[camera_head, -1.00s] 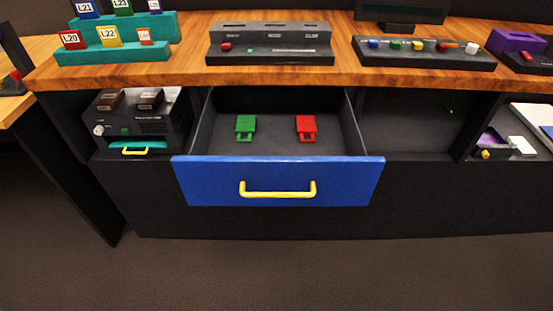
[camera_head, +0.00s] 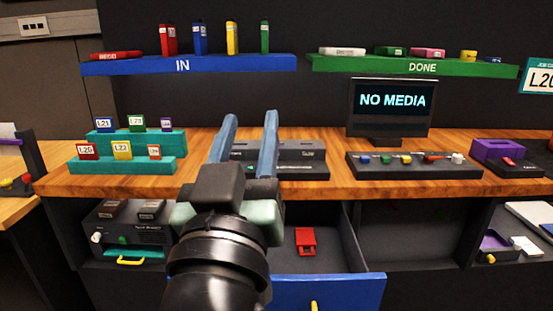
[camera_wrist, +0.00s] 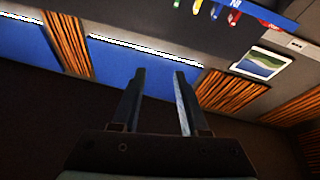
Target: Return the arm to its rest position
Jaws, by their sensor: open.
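My gripper (camera_head: 247,140) is raised in front of the desk in the head view, with its two blue-grey fingers pointing up and apart. Nothing is between them. In the wrist view the open fingers (camera_wrist: 160,95) stand against a dark space, also with nothing held. My arm rises from the bottom of the head view and covers part of the open blue drawer (camera_head: 345,290). A red piece (camera_head: 306,240) lies in the drawer.
The wooden desk (camera_head: 330,186) bears a teal stepped rack (camera_head: 120,167), a button panel (camera_head: 415,168) and a monitor (camera_head: 390,105) reading NO MEDIA. The blue IN shelf (camera_head: 130,68) and green DONE shelf (camera_head: 350,65) hang above. The open drawer juts out beneath the desk.

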